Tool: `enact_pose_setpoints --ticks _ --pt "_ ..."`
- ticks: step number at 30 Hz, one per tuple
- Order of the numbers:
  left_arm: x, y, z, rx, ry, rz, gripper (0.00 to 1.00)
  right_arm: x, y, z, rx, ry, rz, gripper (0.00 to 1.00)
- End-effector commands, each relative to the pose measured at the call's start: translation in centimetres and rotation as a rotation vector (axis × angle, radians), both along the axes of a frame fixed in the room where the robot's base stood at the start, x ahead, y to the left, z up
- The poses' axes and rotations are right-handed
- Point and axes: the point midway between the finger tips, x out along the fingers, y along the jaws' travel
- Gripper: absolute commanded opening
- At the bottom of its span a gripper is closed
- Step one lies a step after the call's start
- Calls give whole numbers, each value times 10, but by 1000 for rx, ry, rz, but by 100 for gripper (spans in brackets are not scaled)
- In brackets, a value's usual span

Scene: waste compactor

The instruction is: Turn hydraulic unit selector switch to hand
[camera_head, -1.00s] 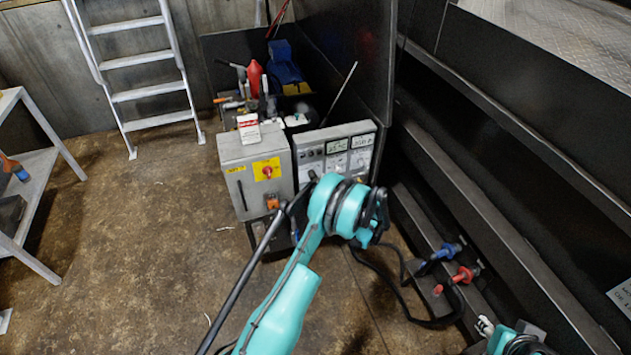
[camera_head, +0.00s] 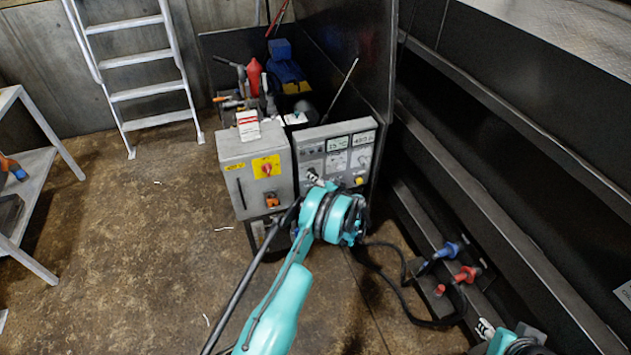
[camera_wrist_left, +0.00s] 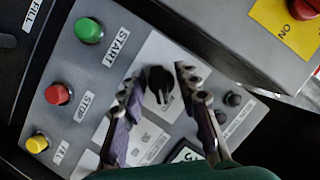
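The hydraulic unit's control panel (camera_head: 338,146) is a light grey sloped face with displays and buttons. In the left wrist view, a black selector knob (camera_wrist_left: 159,80) sits on the panel between the two fingers of my left gripper (camera_wrist_left: 158,90). The fingers are apart, one on each side of the knob, with visible gaps. I cannot tell how deep the tips reach, and the knob's position label is unreadable. In the head view my left gripper (camera_head: 316,179) is at the panel's lower left, partly hidden by my teal wrist. My right gripper (camera_head: 485,328) shows only partly at the bottom right.
Green START (camera_wrist_left: 89,30), red STOP (camera_wrist_left: 58,93) and yellow (camera_wrist_left: 37,143) buttons line the panel. A grey box with a red-and-yellow switch (camera_head: 266,167) stands beside it. Hoses with blue and red couplings (camera_head: 465,275) lie right. Open floor is left.

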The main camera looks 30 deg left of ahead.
Motion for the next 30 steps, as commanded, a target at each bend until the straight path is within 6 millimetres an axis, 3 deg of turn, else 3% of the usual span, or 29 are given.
enact_pose_setpoints --ticks 4,8,20,30 --pt "0 0 0 0 0 0 32 0 0 0 0 0 0 37" --pt "0 0 0 0 0 0 0 0 0 0 0 0 0 37" --pt "0 0 0 -31 -34 1 0 0 0 0 0 0 0 37" --pt "-1 0 1 -182 -211 1 0 0 0 0 0 0 0 37"
